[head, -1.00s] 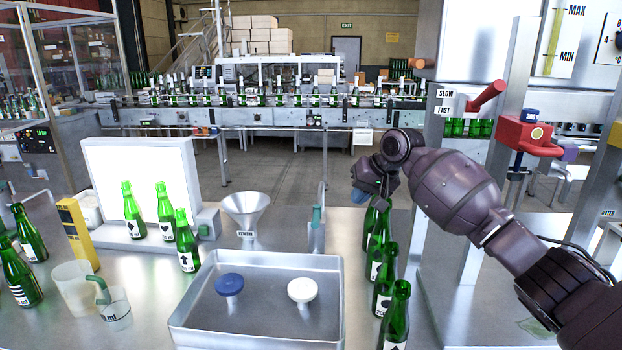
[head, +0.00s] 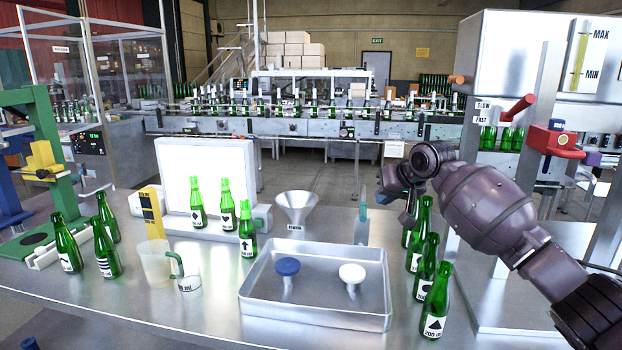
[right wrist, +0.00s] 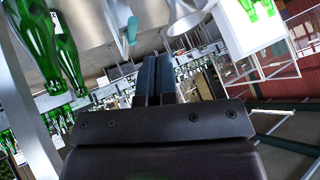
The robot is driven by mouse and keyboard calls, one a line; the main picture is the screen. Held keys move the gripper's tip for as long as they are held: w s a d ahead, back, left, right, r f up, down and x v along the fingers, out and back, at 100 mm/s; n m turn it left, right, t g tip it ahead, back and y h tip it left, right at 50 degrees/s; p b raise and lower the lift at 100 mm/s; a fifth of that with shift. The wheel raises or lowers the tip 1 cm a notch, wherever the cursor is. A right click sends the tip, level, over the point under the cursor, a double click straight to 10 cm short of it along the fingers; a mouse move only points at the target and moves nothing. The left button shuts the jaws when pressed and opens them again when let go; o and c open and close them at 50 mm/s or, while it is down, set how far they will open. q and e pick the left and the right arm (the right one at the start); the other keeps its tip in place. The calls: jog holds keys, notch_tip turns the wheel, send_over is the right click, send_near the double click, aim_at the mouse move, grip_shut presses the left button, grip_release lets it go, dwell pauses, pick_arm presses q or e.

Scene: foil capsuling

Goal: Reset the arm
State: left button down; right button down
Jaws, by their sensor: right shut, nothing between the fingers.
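My right gripper (head: 408,212) is raised over the right part of the steel table, behind and above a row of green bottles (head: 438,300). In the right wrist view its two dark fingers (right wrist: 155,80) are together with nothing between them. In that view green bottles (right wrist: 35,45) show at the upper left, apart from the fingers. My left gripper is not in view.
A steel tray (head: 262,305) holds a blue stopper (head: 287,267) and a white stopper (head: 352,273). A funnel (head: 297,205) stands behind it. Bottles, a jug (head: 155,262) and a green press frame (head: 45,150) are left. A red-handled machine (head: 552,140) stands right.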

notch_tip(320, 180, up, 4)
jog(key=a+n+t, duration=0.3)
jog(key=t, duration=0.2)
jog(key=s+d+f+m+h, duration=0.1)
jog(key=s+d+f, duration=0.3)
jog(key=s+f, duration=1)
jog(key=s+d+f+m+h, duration=0.1)
jog(key=s+d+f, duration=0.4)
jog(key=s+f, duration=0.9)
jog(key=s+d+f+m+h, duration=0.1)
jog(key=s+d+f+h, duration=0.2)
jog(key=s+f, duration=1.2)
jog(key=s+d, duration=0.1)
jog(key=s, duration=0.1)
jog(key=shift+s+d+m+g, duration=0.3)
